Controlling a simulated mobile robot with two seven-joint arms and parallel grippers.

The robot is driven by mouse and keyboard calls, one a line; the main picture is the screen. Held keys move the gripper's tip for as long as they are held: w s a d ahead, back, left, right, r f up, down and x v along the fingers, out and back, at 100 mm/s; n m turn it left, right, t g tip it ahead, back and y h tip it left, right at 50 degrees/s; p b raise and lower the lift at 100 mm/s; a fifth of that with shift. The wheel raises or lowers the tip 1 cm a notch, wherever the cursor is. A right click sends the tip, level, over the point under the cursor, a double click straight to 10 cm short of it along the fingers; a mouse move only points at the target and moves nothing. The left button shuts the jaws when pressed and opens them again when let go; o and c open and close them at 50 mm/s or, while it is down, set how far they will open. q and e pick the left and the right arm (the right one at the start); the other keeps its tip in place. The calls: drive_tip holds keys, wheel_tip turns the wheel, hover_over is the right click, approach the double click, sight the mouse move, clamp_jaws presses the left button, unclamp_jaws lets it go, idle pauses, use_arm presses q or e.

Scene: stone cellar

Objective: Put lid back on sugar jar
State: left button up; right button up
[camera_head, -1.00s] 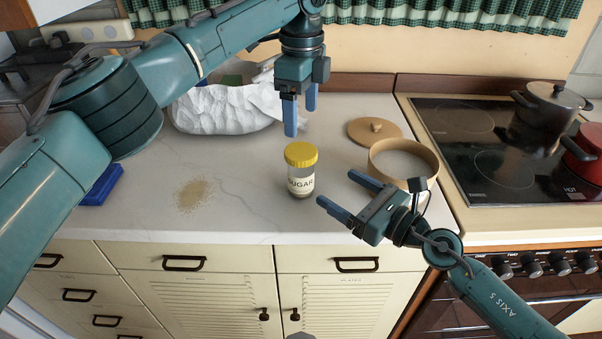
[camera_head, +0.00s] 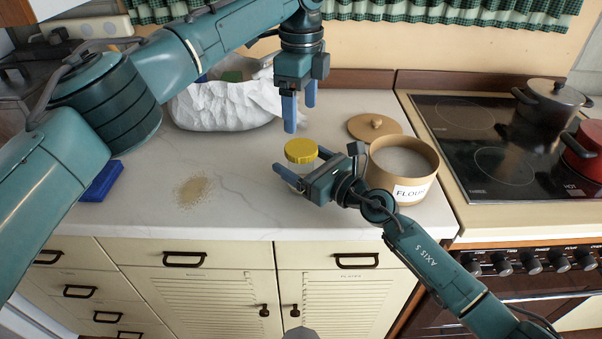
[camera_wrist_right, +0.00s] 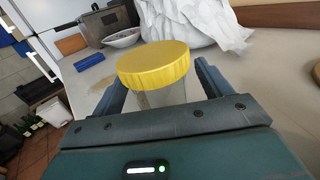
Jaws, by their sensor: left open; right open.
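The sugar jar (camera_head: 299,165) stands upright on the counter with the yellow lid (camera_head: 300,151) on its top. My right gripper (camera_head: 286,169) is open, with its fingers on either side of the jar body below the lid; it hides most of the jar in the head view. In the right wrist view the yellow lid (camera_wrist_right: 153,65) and the glass jar (camera_wrist_right: 163,96) show between the two fingers. I cannot tell whether the fingers touch the glass. My left gripper (camera_head: 299,113) is open and empty, pointing down above and behind the jar.
The flour canister (camera_head: 412,191) stands open to the right, close to my right wrist, with its wooden lid (camera_head: 374,127) behind it. A crumpled white bag (camera_head: 222,110) lies behind left. Spilled grains (camera_head: 193,189) and a blue block (camera_head: 101,183) are left. The hob (camera_head: 490,150) is right.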

drive_tip(key=shift+x, duration=0.8)
drive_tip(key=shift+s, duration=0.1)
drive_tip(key=c, duration=1.5)
use_arm(q)
drive_tip(key=shift+n, duration=0.3)
use_arm(e)
clamp_jaws()
use_arm(q)
drive_tip(key=n, duration=0.6)
drive_tip(key=shift+n, duration=0.4)
drive_tip(key=n, duration=1.2)
drive_tip(key=shift+n, duration=0.3)
drive_tip(key=n, duration=0.7)
